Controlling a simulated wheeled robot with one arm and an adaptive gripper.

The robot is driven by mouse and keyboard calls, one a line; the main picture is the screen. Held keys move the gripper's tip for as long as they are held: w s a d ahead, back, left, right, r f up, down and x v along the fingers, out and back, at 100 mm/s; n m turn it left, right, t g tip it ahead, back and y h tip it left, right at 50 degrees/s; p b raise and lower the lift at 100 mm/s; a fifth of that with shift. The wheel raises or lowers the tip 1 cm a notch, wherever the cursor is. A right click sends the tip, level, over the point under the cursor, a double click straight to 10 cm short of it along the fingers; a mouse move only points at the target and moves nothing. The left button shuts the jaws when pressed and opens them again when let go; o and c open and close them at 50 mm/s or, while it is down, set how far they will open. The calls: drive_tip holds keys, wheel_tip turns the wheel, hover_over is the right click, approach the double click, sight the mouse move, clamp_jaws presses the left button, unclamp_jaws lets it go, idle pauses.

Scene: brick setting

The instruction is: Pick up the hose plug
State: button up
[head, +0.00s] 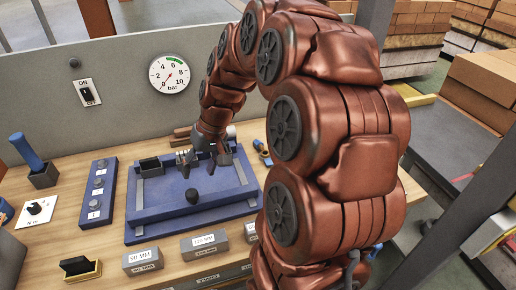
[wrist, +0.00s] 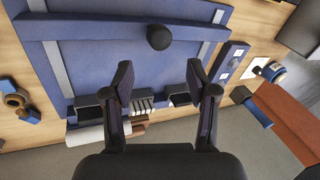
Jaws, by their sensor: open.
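My gripper (head: 198,168) is open and empty above the blue board (head: 150,236) on the workbench. In the wrist view its two fingers (wrist: 160,75) stand well apart over the blue board surface (wrist: 95,60), with nothing between them. A small fitting with a blue body and a brass-brown ring (head: 262,150) lies on the wood right of the board; it also shows at the left edge of the wrist view (wrist: 16,100). It may be the hose plug, but I cannot tell for sure. A round black knob (head: 192,196) sits on the board, apart from my fingers.
Small dark open trays (head: 150,163) stand at the board's far side. A blue button strip (head: 98,190) and a blue-handled object in a dark holder (head: 28,152) are left. Labelled grey blocks (head: 204,245) line the front. A grey panel with a gauge (head: 170,74) stands behind.

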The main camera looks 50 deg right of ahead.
drive_tip(key=w+d+f+m+t+b, duration=0.1)
drive_tip(key=w+d+f, duration=0.1)
drive_tip(key=d, duration=0.5)
drive_tip(key=w+d+f+m+t, duration=0.1)
drive_tip(key=w+d+f, duration=0.15)
drive_tip(key=d, duration=0.35)
drive_tip(key=m+t+h+b, duration=0.2)
drive_tip(key=m+t, duration=0.1)
drive_tip(key=m, duration=0.1)
approach(259, 145)
drive_tip(key=f, duration=0.1)
drive_tip(key=shift+w+d+f, duration=0.25)
drive_tip(key=shift+w+d, duration=0.25)
drive_tip(key=shift+w, duration=0.05)
drive_tip(key=shift+p+x, duration=1.55)
drive_tip(key=shift+x, duration=2.2)
drive_tip(key=shift+c, duration=0.2)
clamp_jaws()
